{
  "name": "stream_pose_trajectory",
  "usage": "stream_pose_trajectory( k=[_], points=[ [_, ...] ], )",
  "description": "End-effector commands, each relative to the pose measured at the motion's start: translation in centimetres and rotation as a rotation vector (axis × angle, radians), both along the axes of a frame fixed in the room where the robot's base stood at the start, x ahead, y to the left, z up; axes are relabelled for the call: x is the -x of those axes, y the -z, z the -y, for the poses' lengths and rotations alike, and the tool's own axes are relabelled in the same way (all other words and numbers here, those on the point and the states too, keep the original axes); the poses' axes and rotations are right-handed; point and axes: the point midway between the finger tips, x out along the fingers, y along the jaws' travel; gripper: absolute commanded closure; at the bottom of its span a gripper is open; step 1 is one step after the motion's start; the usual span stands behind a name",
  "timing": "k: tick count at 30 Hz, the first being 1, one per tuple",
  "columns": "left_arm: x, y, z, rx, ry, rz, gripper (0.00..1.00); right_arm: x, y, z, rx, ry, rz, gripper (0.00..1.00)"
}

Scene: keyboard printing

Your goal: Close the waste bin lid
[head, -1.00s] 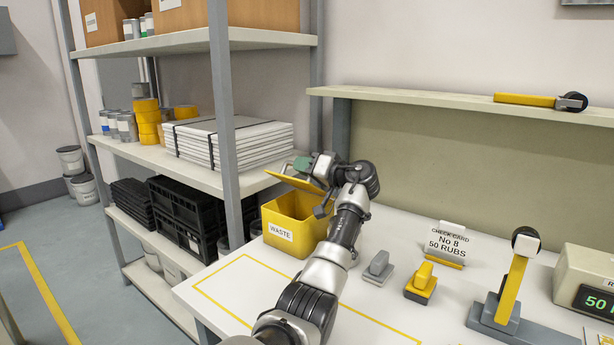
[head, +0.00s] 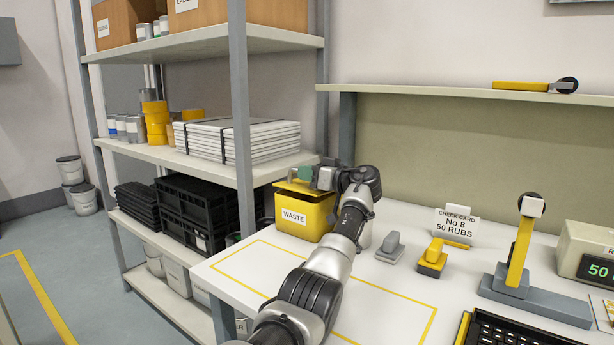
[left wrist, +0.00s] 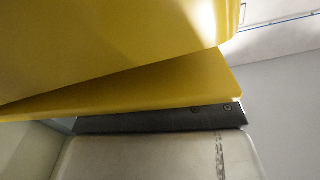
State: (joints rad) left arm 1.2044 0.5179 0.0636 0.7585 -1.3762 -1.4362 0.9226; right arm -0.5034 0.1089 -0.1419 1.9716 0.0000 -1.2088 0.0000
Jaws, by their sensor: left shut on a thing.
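The yellow waste bin (head: 296,226) with a white WASTE label stands at the back left of the worktable. Its yellow lid (head: 296,188) lies low over the bin top, slightly tilted. My left gripper (head: 312,177) is at the lid's right side and appears shut on the lid; the arm hides the bin's right part. A small green patch shows at the gripper's tip; I cannot tell what it is. In the left wrist view a yellow slab, apparently the lid (left wrist: 150,88), fills the upper part, above a dark strip. My right gripper is not in view.
A shelf unit (head: 240,120) stands close to the left of the bin. A grey stamp-like block (head: 390,250), a yellow one (head: 432,262) and a check card (head: 456,222) stand to the right.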

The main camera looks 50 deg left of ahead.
Motion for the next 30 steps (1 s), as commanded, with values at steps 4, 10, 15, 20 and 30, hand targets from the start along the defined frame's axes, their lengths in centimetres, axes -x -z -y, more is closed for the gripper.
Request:
stream_pose_trajectory(
  k=[4, 10, 15, 20, 30],
  points=[
    [-0.13, 0.24, 0.03, -0.001, 0.003, 0.008, 1.00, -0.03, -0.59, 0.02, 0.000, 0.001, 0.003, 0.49],
    [-0.13, 0.22, 0.03, -0.001, 0.003, 0.010, 1.00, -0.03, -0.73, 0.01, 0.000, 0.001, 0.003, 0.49],
    [-0.14, 0.22, 0.03, -0.001, 0.003, 0.009, 1.00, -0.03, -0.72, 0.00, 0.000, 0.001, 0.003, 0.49],
    [-0.12, 0.20, 0.02, -0.003, 0.002, 0.010, 0.60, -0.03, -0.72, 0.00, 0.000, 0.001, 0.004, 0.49],
    [-0.07, -0.23, 0.00, -0.004, 0.001, 0.012, 0.60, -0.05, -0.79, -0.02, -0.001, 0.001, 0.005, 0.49]
  ],
)
